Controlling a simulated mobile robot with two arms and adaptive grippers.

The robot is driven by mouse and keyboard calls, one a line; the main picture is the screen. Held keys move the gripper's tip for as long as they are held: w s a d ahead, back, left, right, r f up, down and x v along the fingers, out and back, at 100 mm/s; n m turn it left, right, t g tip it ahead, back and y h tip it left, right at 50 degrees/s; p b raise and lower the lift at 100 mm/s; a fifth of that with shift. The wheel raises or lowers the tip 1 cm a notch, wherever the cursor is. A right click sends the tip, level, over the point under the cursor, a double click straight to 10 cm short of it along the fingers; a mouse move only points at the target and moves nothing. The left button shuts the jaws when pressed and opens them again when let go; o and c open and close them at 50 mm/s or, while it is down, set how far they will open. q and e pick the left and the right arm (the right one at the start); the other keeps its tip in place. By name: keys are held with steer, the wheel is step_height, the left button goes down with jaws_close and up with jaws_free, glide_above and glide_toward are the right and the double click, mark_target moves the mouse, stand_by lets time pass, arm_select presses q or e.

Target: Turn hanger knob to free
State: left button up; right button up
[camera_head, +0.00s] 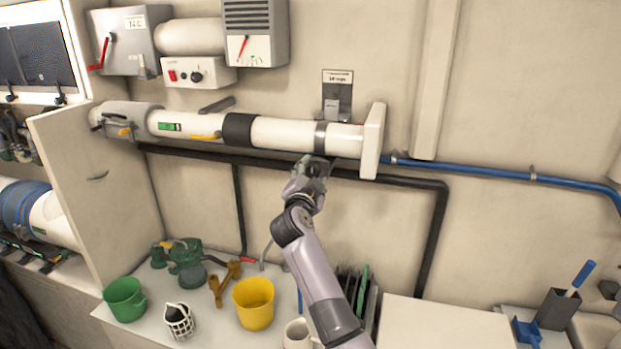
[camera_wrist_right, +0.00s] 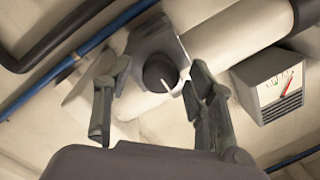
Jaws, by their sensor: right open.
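The hanger knob (camera_wrist_right: 157,74) is a dark round knob with a white pointer line, on a grey hanger bracket (camera_wrist_right: 152,42) at the white pipe. In the right wrist view it lies between the fingers of my right gripper (camera_wrist_right: 160,82), which is open. Whether the fingers touch the knob I cannot tell. In the head view my right gripper (camera_head: 314,166) is just under the pipe (camera_head: 285,133), below the grey clamp band (camera_head: 320,136); the knob is hidden there. A hanger plate with a label (camera_head: 337,92) is on the wall above. My left gripper is not in view.
A black pipe (camera_head: 400,181) and a blue pipe (camera_head: 470,170) run along the wall close to the gripper. A white end flange (camera_head: 373,142) stands to its right. The bench below holds a yellow bucket (camera_head: 254,303), a green bucket (camera_head: 124,299) and a mug (camera_head: 298,335).

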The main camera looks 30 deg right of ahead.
steer(key=v, duration=1.2)
